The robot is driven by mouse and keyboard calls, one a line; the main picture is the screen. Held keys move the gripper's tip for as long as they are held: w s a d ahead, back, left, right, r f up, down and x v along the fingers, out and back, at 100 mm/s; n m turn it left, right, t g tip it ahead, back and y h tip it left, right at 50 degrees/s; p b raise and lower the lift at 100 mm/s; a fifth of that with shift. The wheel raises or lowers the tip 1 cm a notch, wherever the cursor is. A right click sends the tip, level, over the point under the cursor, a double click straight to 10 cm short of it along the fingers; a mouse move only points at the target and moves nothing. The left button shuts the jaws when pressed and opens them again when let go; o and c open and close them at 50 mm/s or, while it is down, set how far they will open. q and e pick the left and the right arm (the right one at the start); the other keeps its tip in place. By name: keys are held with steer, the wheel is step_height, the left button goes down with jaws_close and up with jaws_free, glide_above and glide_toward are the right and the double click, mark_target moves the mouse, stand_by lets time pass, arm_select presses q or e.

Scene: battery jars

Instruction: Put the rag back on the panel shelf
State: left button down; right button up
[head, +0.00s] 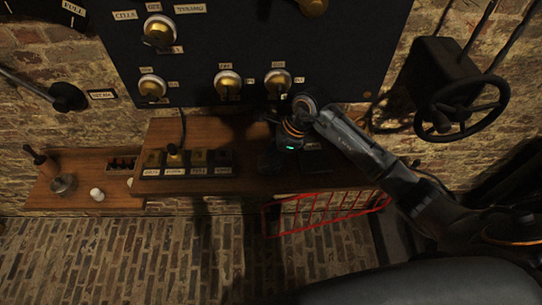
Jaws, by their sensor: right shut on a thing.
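The panel shelf (230,187) is a brown wooden ledge below the black switch panel (250,45). My right gripper (274,158) points down over the middle of this shelf, right of the row of labelled switches. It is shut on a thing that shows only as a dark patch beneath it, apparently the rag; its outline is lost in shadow. I cannot tell whether it touches the shelf. My left gripper is not in view.
Labelled dark switches (187,162) line the shelf's left part. A lower wooden shelf (125,199) at left holds white cups and a handled tool. A red rack (325,208) is below the right end. A handwheel (462,107) juts out at right.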

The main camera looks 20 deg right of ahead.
steer(key=shift+f, duration=0.3)
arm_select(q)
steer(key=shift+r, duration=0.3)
arm_select(e)
steer(key=shift+f, duration=0.1)
steer(key=shift+f, duration=0.15)
steer(key=o, duration=1.1)
arm_select(q)
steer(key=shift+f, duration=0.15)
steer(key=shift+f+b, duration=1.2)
steer(key=shift+b, duration=0.15)
arm_select(e)
steer(key=v, duration=1.2)
steer(key=shift+r, duration=0.2)
